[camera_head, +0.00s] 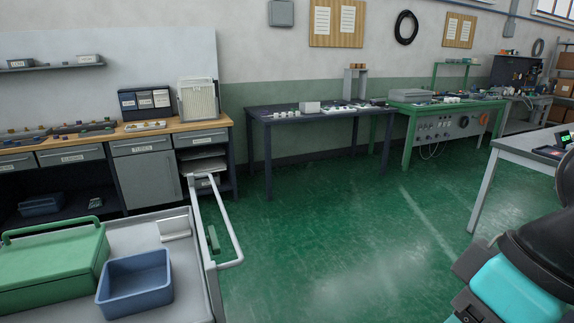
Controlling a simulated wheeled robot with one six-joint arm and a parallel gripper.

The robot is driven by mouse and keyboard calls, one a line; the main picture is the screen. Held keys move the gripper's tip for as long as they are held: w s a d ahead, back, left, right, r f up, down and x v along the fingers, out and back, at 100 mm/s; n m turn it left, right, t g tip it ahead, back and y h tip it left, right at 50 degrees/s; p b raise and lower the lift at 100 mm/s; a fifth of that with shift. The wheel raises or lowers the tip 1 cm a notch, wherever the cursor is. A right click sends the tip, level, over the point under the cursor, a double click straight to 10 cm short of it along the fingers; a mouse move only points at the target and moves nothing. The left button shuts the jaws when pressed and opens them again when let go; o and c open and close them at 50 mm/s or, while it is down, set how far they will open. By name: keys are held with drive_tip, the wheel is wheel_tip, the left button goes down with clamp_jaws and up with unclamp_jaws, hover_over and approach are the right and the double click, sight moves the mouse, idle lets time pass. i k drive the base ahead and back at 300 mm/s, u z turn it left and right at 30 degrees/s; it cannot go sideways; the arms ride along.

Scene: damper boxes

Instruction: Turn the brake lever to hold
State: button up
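I cannot make out a part that is surely the brake lever. A grey cart (206,281) stands at the lower left, with a pale tubular handle (226,226) along its right side. A small green upright piece (213,239) shows inside the handle's frame; I cannot tell what it is. Part of my arm, black and teal, shows at the lower right corner. My gripper's fingertips are not in view.
A green case (50,262) and an empty blue bin (135,283) sit on the cart. A wooden-topped bench (160,130), a dark table (290,116) and a green bench (410,108) line the wall. A grey table (520,147) stands right. The green floor (320,230) between is clear.

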sight(212, 239)
drive_tip(key=i, duration=2.25)
drive_tip(key=u, duration=0.35)
drive_tip(key=i, duration=2.1)
drive_tip(key=u, duration=0.75)
drive_tip(key=i, duration=1.65)
drive_tip(key=u, duration=0.3)
